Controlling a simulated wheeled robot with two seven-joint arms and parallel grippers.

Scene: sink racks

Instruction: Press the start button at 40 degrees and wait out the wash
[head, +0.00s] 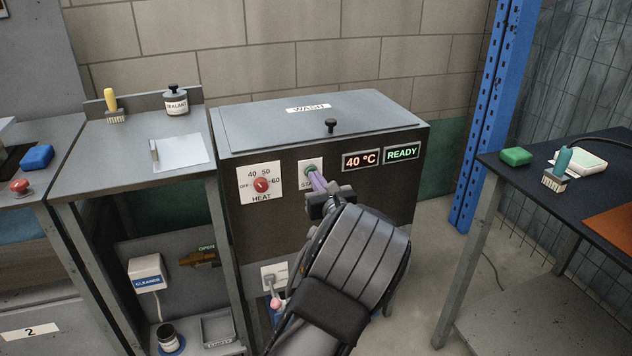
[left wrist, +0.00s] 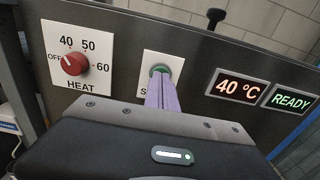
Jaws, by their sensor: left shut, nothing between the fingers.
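The wash machine (head: 325,122) has its lid closed. Its heat dial (head: 261,185) is red with marks OFF, 40, 50 and 60; it also shows in the left wrist view (left wrist: 75,64). The temperature display (head: 361,160) reads 40 °C and the status display (head: 402,153) reads READY. The green start button (left wrist: 160,70) sits on a white plate. My left gripper (head: 312,172) is shut and empty, with its purple fingertips at the button's front, overlapping its lower part. I cannot tell whether they touch or press it. My right gripper is out of view.
A red knob (head: 19,187) is at far left. A right table (head: 545,205) holds a green block (head: 516,156) and a brush (head: 559,168). A blue post (head: 487,115) stands behind.

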